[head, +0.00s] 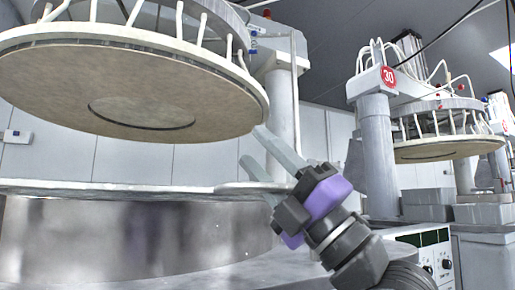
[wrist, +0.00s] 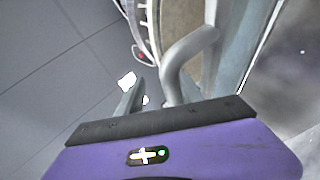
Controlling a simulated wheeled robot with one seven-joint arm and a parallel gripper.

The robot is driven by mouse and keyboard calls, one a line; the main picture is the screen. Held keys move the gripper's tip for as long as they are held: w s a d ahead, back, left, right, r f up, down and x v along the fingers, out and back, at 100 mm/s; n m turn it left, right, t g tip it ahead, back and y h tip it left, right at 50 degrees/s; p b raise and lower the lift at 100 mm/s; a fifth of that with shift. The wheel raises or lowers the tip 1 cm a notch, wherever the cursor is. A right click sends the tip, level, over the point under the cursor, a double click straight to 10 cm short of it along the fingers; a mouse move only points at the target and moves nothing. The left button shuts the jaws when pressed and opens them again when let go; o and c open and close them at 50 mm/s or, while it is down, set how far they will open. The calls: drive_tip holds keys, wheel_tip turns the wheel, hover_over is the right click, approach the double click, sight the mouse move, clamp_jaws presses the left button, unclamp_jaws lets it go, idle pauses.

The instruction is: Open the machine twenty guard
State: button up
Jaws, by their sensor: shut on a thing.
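The nearest machine (head: 130,240) has a broad metal drum with a large round upper platen (head: 60,95) raised above it. No number twenty shows on it. A thin pale guard edge (head: 110,190) runs along the top of the drum. My gripper (head: 251,145) is at the drum's right side, below the platen's right rim, with its fingers pointing up and left. In the wrist view a bent grey bar (wrist: 184,62) stands at the fingers, and my gripper is shut on it. The exact contact is hidden, as is where the bar joins the guard.
A second machine with a red 30 sign (head: 388,77) stands at the right, its own platen (head: 450,147) raised. A control panel (head: 435,255) with knobs is at lower right. A pale panelled wall (head: 100,160) is behind. The raised platen overhangs my gripper's left side.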

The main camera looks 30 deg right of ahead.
drive_tip(key=v, duration=0.6)
drive_tip(key=shift+s+d, duration=0.25)
drive_tip(key=shift+s, duration=0.2)
drive_tip(key=b, duration=0.6)
approach(294, 184)
drive_tip(key=shift+w+a+f, duration=0.25)
drive_tip(key=shift+a, duration=0.2)
drive_tip(key=shift+w+a+f, duration=0.2)
drive_tip(key=shift+w+a, duration=0.1)
drive_tip(key=shift+a, duration=0.2)
